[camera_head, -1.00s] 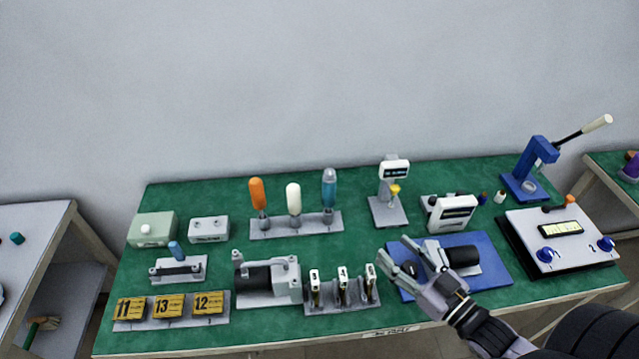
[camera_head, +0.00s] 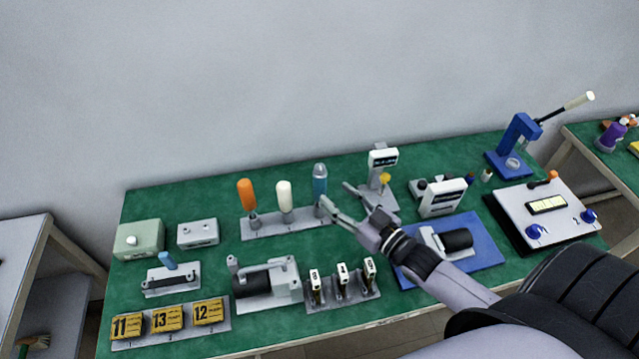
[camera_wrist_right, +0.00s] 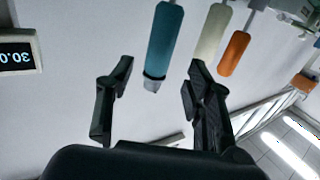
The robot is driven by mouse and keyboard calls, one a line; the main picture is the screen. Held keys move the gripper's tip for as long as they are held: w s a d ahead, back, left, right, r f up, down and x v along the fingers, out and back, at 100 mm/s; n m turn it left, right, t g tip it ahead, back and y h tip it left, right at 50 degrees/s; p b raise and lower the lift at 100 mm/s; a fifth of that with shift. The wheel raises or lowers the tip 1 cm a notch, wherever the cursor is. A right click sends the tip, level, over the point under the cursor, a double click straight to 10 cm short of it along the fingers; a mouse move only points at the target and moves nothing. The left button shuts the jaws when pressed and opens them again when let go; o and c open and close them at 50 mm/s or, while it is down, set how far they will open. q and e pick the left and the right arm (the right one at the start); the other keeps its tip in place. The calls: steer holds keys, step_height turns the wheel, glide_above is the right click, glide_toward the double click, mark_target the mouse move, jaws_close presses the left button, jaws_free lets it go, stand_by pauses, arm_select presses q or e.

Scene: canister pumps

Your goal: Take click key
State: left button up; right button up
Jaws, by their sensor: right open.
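A rack (camera_head: 290,228) at the back middle of the green table holds three upright tools with orange (camera_head: 246,194), white (camera_head: 284,196) and teal (camera_head: 320,180) handles. No label marks the click key; the teal-handled tool is the one nearest my right gripper. My right gripper (camera_head: 335,194) is open and empty, at the right side of that tool. In the right wrist view the teal handle (camera_wrist_right: 164,40) with its grey end shows between and beyond the spread fingers (camera_wrist_right: 160,66). Contact cannot be seen. My left gripper is out of view.
A digital display stand (camera_head: 383,160) stands just right of my right gripper. A holder (camera_head: 342,292) with several numbered pieces and a motor-like unit (camera_head: 265,284) lie in front. A blue mat (camera_head: 484,232) bears a pump under my right forearm.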

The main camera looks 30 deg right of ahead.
mark_target(325, 185)
steer(key=shift+w+a, duration=0.15)
steer(key=shift+w, duration=0.45)
steer(key=shift+w+a, duration=0.15)
steer(key=shift+w, duration=0.25)
steer(key=p+x, duration=0.2)
steer(key=x, duration=0.2)
steer(key=shift+w+r, duration=0.2)
steer(key=shift+w+a+f, duration=0.1)
steer(key=shift+w, duration=0.25)
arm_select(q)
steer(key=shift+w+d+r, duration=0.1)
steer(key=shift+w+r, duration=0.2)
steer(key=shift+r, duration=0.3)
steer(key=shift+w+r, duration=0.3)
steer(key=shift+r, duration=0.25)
arm_select(e)
steer(key=shift+s, duration=0.1)
steer(key=shift+c, duration=0.2)
steer(key=shift+c, duration=0.7)
jaws_close()
